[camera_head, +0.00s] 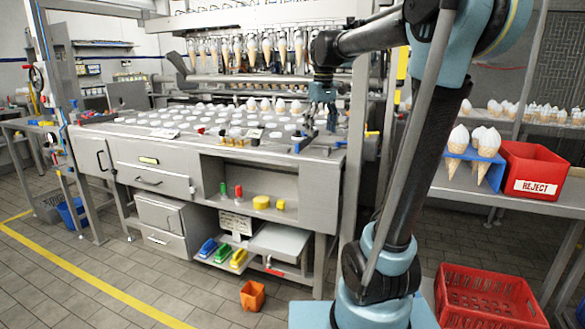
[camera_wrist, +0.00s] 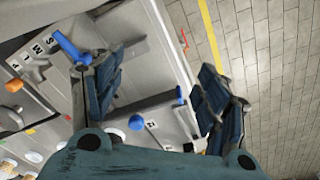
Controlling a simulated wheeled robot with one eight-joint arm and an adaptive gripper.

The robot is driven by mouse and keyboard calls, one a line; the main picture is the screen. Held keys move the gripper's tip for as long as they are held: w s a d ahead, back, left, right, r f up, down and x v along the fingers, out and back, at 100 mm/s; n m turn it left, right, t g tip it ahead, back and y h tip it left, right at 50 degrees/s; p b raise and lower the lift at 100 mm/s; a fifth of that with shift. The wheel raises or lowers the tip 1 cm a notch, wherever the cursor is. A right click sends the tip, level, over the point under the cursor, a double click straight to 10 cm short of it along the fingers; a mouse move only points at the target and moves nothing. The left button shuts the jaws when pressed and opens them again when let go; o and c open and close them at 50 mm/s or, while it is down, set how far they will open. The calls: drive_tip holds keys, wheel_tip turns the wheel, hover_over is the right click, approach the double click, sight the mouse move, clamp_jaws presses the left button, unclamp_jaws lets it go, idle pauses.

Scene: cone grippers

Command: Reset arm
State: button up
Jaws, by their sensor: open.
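My gripper (camera_head: 321,112) hangs at the end of my arm above the right part of the grey machine table (camera_head: 250,156) in the head view. In the wrist view my gripper's two dark blue fingers (camera_wrist: 162,75) stand wide apart with nothing between them. My arm reaches from the lower right up and across to the left, elbow at the upper right.
White ice-cream tops sit in rows on the table. Cones hang from a bar (camera_head: 240,50) behind. A red REJECT bin (camera_head: 538,172) and a blue cone holder (camera_head: 482,163) stand right. A red crate (camera_head: 488,296) and orange bin (camera_head: 252,295) are on the floor.

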drive_tip(key=s+d+f+m, duration=0.3)
drive_tip(key=s+d+f, duration=0.1)
drive_tip(key=s+f, duration=0.9)
drive_tip(key=s+d+f+m+t, duration=0.1)
drive_tip(key=s+d+f, duration=0.4)
drive_tip(key=s+f, duration=0.8)
drive_tip(key=shift+s+d+f+m+t, duration=0.15)
drive_tip(key=shift+s+f+m+t, duration=0.25)
drive_tip(key=shift+m, duration=0.5)
drive_tip(key=shift+w+f, duration=0.1)
drive_tip(key=shift+w, duration=0.05)
